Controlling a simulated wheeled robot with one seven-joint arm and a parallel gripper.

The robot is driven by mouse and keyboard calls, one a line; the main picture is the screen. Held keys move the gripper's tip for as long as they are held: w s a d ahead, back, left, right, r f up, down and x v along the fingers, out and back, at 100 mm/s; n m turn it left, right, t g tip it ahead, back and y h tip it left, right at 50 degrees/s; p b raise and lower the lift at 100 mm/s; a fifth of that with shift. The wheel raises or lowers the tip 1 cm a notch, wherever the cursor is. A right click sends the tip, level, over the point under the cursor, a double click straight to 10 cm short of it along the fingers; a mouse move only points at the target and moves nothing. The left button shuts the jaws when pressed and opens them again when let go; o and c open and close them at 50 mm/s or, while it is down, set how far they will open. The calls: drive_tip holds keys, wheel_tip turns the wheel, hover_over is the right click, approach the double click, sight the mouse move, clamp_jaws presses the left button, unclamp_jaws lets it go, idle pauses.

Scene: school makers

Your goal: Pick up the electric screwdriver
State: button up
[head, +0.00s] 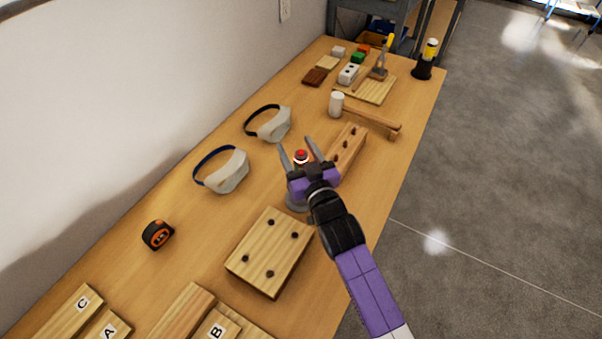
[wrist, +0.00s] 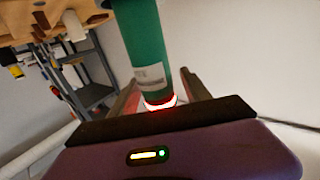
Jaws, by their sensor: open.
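An upright green cylinder (wrist: 146,45) with a white label and a glowing red ring stands between my fingers in the wrist view. I take it to be the electric screwdriver, though its tip is not visible. In the head view its red and white top (head: 301,156) shows between the fingertips, and my gripper hides most of its body. My gripper (head: 301,152) is open, with one finger on each side of it. In the wrist view the fingers (wrist: 160,98) look apart from the cylinder, but contact is hard to judge.
A drilled wooden block (head: 270,252) lies in front, and another (head: 347,150) lies close to the right. Two pairs of goggles (head: 222,170) and a tape measure (head: 158,235) lie left. A mallet (head: 365,115) and a yellow-topped item in a black base (head: 422,71) are farther back.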

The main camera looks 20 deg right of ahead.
drive_tip(key=shift+c, duration=0.5)
clamp_jaws()
idle(0.8)
